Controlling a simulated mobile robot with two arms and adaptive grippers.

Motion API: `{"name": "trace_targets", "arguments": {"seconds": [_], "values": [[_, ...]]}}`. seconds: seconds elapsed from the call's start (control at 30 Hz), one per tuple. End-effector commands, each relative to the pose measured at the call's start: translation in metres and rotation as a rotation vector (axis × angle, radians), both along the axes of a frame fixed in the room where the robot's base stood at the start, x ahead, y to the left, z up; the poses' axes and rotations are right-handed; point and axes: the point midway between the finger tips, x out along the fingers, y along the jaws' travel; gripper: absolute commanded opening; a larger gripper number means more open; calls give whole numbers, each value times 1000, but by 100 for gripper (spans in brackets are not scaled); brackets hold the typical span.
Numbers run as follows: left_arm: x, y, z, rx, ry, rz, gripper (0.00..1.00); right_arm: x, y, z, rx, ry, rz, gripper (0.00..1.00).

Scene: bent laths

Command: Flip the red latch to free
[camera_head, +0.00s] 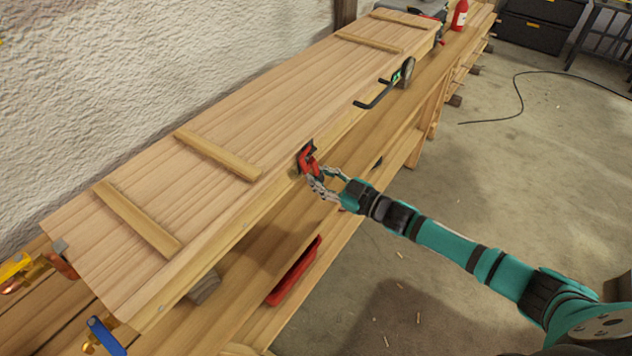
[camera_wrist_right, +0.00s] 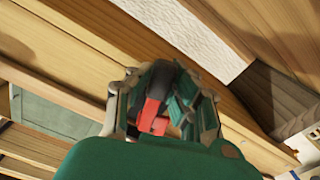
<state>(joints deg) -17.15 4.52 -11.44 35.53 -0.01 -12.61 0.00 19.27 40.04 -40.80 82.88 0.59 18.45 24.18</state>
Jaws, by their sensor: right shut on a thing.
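The red latch (camera_head: 306,158) sits at the front edge of the long wooden panel, with a dark part beside it. My right gripper (camera_head: 318,179) is at the latch, its arm coming in from the lower right. In the right wrist view the fingers of my right gripper (camera_wrist_right: 165,110) are closed around the red latch (camera_wrist_right: 155,108). The fingers hide part of the latch, so its exact position is hard to tell. My left gripper is not in view.
The wooden panel (camera_head: 250,110) with crosswise battens lies on a long bench against a rough white wall. A black handle (camera_head: 375,97) sticks out farther along its edge. A red tray (camera_head: 294,272) lies on the level below. Clamps (camera_head: 104,336) stand at the near left.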

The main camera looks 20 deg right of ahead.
Motion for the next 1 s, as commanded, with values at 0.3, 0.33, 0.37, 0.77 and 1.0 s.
{"name": "trace_targets", "arguments": {"seconds": [0.3,0.33,0.37,0.77,1.0], "values": [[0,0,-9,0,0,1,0,11,-14,7,-242,-189,0,0],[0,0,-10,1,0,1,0,11,-15,8,-263,-205,0,0],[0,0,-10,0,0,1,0,12,-16,9,-288,-223,0,0],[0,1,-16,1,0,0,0,21,-27,27,-581,-453,0,0],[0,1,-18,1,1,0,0,24,-31,37,-728,-566,0,0]]}}
